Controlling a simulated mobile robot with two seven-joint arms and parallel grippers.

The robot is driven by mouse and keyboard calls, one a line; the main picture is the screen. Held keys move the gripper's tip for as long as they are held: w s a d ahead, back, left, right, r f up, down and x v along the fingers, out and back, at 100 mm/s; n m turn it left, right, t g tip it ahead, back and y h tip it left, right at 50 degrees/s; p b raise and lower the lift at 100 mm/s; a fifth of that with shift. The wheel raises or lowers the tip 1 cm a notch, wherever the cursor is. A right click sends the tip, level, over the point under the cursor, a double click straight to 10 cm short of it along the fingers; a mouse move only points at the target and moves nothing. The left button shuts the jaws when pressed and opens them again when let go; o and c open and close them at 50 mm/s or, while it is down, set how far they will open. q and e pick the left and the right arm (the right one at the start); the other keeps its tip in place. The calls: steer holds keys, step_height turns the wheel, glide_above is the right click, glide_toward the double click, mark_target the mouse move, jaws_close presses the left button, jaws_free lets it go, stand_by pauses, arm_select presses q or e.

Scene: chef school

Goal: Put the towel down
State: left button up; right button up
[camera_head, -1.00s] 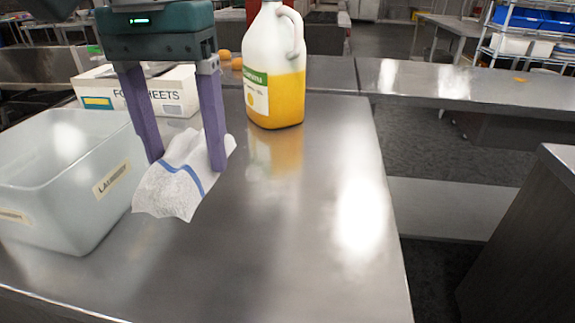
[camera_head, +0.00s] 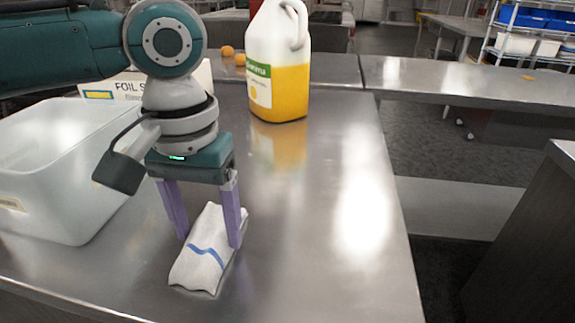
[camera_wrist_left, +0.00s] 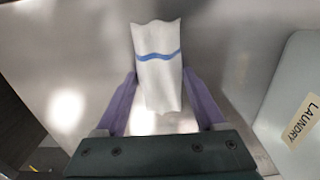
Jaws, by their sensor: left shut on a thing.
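The towel (camera_head: 205,255) is white with a blue stripe, and it is low at the steel counter, right of the laundry bin. My left gripper (camera_head: 208,240) points down with its two purple fingers on either side of the towel, shut on it. In the left wrist view the towel (camera_wrist_left: 158,65) sits between the fingertips (camera_wrist_left: 158,78) and extends beyond them. Whether its whole underside touches the counter cannot be told. My right gripper is not in view.
A translucent laundry bin (camera_head: 60,150) stands left of the towel, its label (camera_wrist_left: 303,118) visible in the wrist view. A foil sheets box (camera_head: 120,88) and a jug of yellow liquid (camera_head: 278,75) stand behind. The steel counter (camera_head: 310,230) is clear to the right.

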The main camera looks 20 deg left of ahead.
arm_select(q)
steer(key=shift+f, duration=0.15)
steer(key=o, duration=1.4)
